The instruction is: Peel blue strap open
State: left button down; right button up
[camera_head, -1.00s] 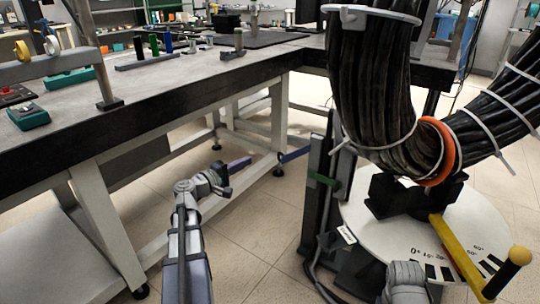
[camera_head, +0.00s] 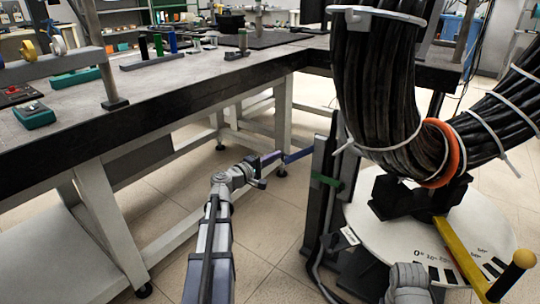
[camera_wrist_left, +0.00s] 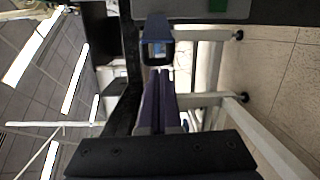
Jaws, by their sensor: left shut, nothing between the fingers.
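The blue strap (camera_head: 298,155) sticks out leftward from the dark upright post (camera_head: 322,160) below the cable bundle. In the left wrist view the strap (camera_wrist_left: 157,27) is a dark blue loop with an opening, straight ahead of the fingers. My left gripper (camera_head: 276,156) has purple fingers, shut and empty, pointing at the strap's free end. In the left wrist view its fingertips (camera_wrist_left: 158,72) are just short of the loop; whether they touch it I cannot tell. A grey part of my right arm shows at the bottom of the head view; its gripper is out of view.
A thick black cable bundle (camera_head: 375,95) with white ties and an orange ring (camera_head: 455,155) stands at the right over a white round dial plate (camera_head: 375,230). A green band (camera_head: 325,180) is on the post. A long workbench (camera_head: 150,120) runs along the left.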

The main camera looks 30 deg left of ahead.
aim_at(285, 161)
pick_arm(q)
jog(key=shift+s+d, duration=0.15)
jog(key=s+d, duration=0.1)
jog(key=d, duration=0.1)
jog(key=s+d, duration=0.1)
jog(key=d, duration=0.1)
jog(key=shift+s, duration=0.15)
jog(key=shift+a, duration=0.1)
